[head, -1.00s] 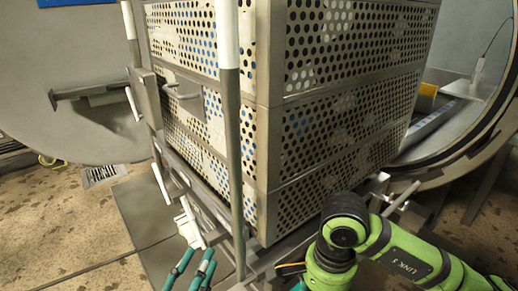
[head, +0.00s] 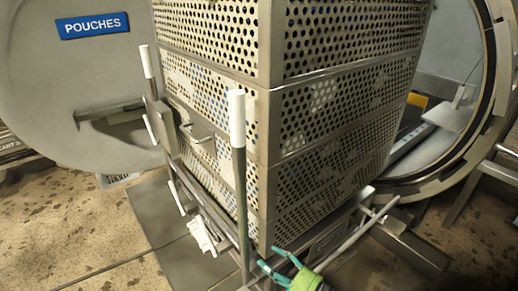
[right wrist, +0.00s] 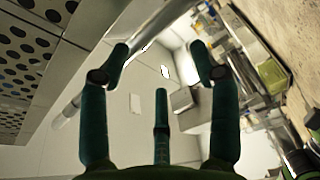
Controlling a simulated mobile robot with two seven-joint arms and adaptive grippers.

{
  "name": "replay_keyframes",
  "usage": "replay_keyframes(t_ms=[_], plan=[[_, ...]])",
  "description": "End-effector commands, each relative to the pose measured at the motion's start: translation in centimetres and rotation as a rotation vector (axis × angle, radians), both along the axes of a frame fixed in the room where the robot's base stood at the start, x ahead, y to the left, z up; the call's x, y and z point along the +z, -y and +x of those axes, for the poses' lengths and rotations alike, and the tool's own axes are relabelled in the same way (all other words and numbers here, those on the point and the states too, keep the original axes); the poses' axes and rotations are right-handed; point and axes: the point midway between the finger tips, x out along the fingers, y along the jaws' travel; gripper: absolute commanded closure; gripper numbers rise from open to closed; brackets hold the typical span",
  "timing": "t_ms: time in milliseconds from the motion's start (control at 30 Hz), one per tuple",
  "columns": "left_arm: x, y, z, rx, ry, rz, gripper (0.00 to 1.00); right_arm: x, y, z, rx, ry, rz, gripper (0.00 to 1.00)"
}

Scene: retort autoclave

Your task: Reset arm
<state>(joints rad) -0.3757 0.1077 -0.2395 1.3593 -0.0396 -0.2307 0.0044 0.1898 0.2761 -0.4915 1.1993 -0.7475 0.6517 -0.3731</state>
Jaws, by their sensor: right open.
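My right gripper (head: 275,262) shows at the bottom of the head view, low in front of the cart that carries the perforated metal baskets (head: 335,110). In the right wrist view its teal fingers (right wrist: 160,62) are spread apart with nothing between them. A pale metal bar passes behind the left finger there; I cannot tell whether they touch. Only the fingers and a bit of green wrist show in the head view; the rest of the right arm is out of frame. My left gripper is in neither current view.
The stacked baskets stand in front of the round autoclave opening (head: 490,90). White-tipped upright posts (head: 238,120) rise at the cart's near side. A round door (head: 80,100) with a blue POUCHES sign (head: 93,26) is at left. Bare speckled floor (head: 60,235) lies lower left.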

Motion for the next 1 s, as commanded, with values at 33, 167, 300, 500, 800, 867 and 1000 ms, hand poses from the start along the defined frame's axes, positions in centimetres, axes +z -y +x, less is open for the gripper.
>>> replay_keyframes(t_ms=[33, 167, 300, 500, 800, 867, 1000], plan=[[0.4, -0.7, -2.0, 0.008, -0.067, 0.016, 0.6, -2.0, 2.4, -0.4, -0.14, -0.188, 0.053, 0.38], [-1.7, -2.4, -6.7, 0.025, -0.204, 0.047, 0.6, -10.0, 8.1, -3.7, -0.449, -0.571, 0.148, 0.38], [-2.6, -3.7, -11.3, 0.04, -0.323, 0.073, 0.6, -17.0, 12.8, -10.6, -0.73, -0.91, 0.216, 0.38], [-2.8, -5.3, -17.4, 0.059, -0.468, 0.103, 0.6, -23.4, 17.0, -24.0, -1.084, -1.314, 0.272, 0.38], [-2.1, -6.8, -23.6, 0.079, -0.609, 0.131, 0.6, -25.9, 18.8, -40.9, -1.457, -1.701, 0.298, 0.38], [-2.1, -7.0, -24.2, 0.08, -0.622, 0.135, 0.6, -25.9, 18.8, -42.6, -1.494, -1.736, 0.298, 0.38], [-2.2, -7.1, -24.7, 0.082, -0.634, 0.137, 0.6, -26.0, 18.8, -44.2, -1.529, -1.77, 0.3, 0.38]])
